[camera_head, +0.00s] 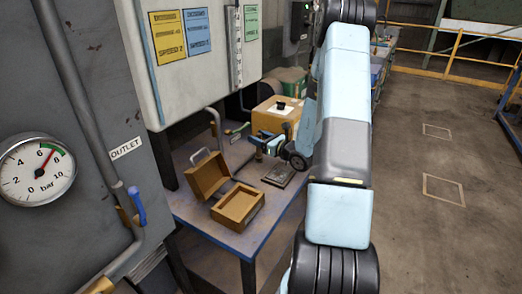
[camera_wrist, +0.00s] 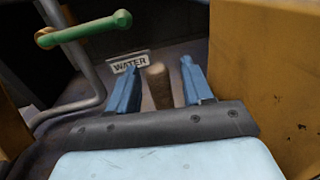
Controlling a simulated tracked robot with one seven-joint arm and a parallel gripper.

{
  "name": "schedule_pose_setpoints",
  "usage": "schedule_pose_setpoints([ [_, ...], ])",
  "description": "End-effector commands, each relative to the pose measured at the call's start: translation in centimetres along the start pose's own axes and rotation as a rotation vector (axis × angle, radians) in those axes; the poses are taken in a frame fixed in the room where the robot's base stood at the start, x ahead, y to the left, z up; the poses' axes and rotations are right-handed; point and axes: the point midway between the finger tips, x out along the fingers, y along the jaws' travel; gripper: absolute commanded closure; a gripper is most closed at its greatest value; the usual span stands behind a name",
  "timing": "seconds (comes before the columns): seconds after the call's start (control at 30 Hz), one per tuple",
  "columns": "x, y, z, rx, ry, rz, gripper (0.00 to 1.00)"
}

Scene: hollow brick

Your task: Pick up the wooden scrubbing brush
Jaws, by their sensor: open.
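A brown, wood-coloured, rounded piece (camera_wrist: 158,86) shows between the fingers of my gripper (camera_wrist: 157,80) in the wrist view. It looks like part of the wooden scrubbing brush, but most of it is hidden and I cannot be sure. The two blue fingers stand apart on either side of it, with a gap visible to the right finger. In the head view my gripper (camera_head: 262,145) is over the back of the workbench, in front of a cardboard box. I cannot make out the brush there.
The cardboard box (camera_head: 274,118) stands behind my gripper. An open wooden case (camera_head: 239,206) sits on the workbench (camera_head: 252,236), with a dark flat plate (camera_head: 281,174) nearby. A green lever (camera_wrist: 82,29) and pipe are at left in the wrist view, near a WATER sign (camera_wrist: 128,62).

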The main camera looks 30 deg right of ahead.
Motion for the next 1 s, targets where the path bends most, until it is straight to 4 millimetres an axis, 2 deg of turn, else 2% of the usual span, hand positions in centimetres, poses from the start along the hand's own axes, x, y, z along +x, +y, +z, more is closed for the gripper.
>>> schedule_pose_setpoints([
  [0.23,0.29,-0.02,0.00,0.001,0.000,-0.001,0.50],
  [0.77,0.25,-0.04,0.01,0.000,0.000,-0.001,1.00],
  [1.0,0.25,-0.05,0.05,0.000,0.000,-0.001,1.00],
])
